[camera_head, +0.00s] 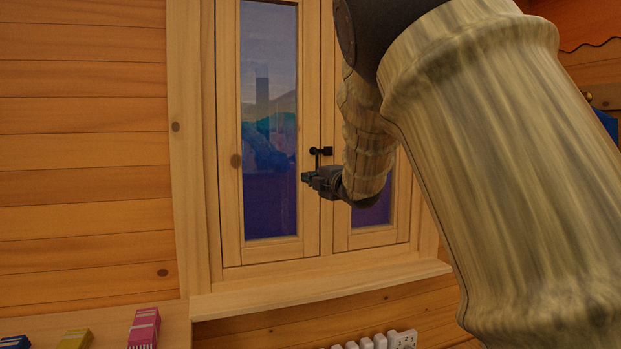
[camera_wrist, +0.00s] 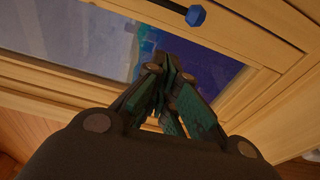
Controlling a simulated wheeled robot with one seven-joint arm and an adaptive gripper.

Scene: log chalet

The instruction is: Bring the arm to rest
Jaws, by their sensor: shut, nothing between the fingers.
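My gripper (camera_head: 310,178) is in front of the wooden window, at the height of the black window handle (camera_head: 320,151) and just below it in the head view. In the wrist view my gripper (camera_wrist: 167,72) has its fingers together with nothing between them, pointing at the window's lower frame and pane. My arm comes down from the upper right and covers much of the right casement. The window (camera_head: 228,150) looks shut in the head view. I cannot tell whether the fingers touch the handle or the frame.
A wooden sill (camera_head: 320,287) runs below the window. At the lower left, a ledge (camera_head: 180,322) bears a pink block-like item (camera_head: 144,328) and a yellow one (camera_head: 75,340). A blue-tipped knob (camera_wrist: 195,15) shows in the wrist view.

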